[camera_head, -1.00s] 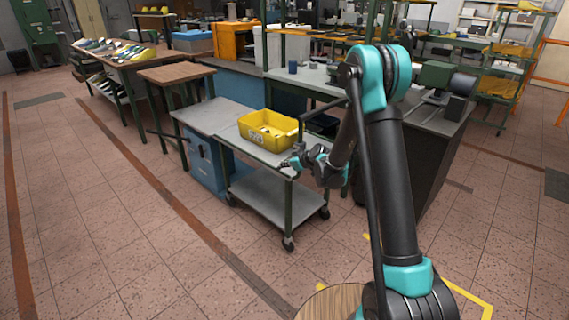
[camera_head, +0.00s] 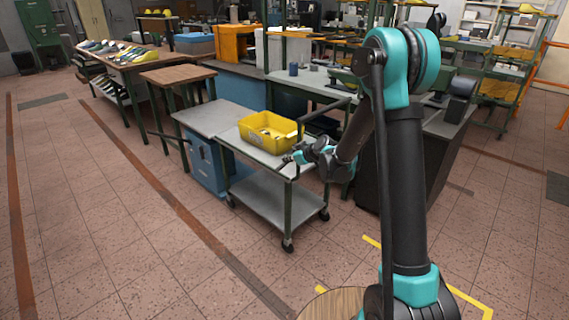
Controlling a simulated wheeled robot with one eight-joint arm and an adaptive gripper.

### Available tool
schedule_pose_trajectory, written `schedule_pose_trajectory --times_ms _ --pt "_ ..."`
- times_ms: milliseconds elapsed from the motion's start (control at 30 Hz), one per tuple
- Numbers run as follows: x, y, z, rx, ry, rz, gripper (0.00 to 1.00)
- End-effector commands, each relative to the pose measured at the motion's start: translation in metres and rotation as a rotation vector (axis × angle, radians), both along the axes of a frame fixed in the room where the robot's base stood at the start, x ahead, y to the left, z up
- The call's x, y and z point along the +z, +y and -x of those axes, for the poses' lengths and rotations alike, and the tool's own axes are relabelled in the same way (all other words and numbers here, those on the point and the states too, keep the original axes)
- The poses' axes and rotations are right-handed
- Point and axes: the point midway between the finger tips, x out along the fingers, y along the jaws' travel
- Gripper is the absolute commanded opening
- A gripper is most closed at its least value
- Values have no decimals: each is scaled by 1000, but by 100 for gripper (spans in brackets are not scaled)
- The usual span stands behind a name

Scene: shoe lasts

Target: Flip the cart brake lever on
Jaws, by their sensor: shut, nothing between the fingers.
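The cart (camera_head: 275,196) is a two-shelf grey trolley with green posts and dark casters, standing in the middle of the view. A yellow bin (camera_head: 268,133) sits on its top shelf. My gripper (camera_head: 288,158) is shut and empty at the cart's right front top corner. I cannot tell whether it touches the cart. The brake lever cannot be made out; it is too small or hidden behind my gripper. A front caster (camera_head: 287,245) shows below the lower shelf.
A blue cabinet (camera_head: 207,163) stands against the cart's left side. A grey workbench (camera_head: 315,80) is behind it. A wooden-topped table (camera_head: 177,74) and a bench with shoe lasts (camera_head: 115,58) are at the left.

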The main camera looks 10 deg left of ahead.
Motion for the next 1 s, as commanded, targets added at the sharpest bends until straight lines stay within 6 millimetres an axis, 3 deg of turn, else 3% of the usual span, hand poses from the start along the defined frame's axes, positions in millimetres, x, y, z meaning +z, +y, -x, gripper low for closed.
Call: schedule_pose_trajectory --times_ms 333,1000 --pt "29 -32 33 -2 1 -1 0" --pt "36 -45 48 -16 22 4 0"
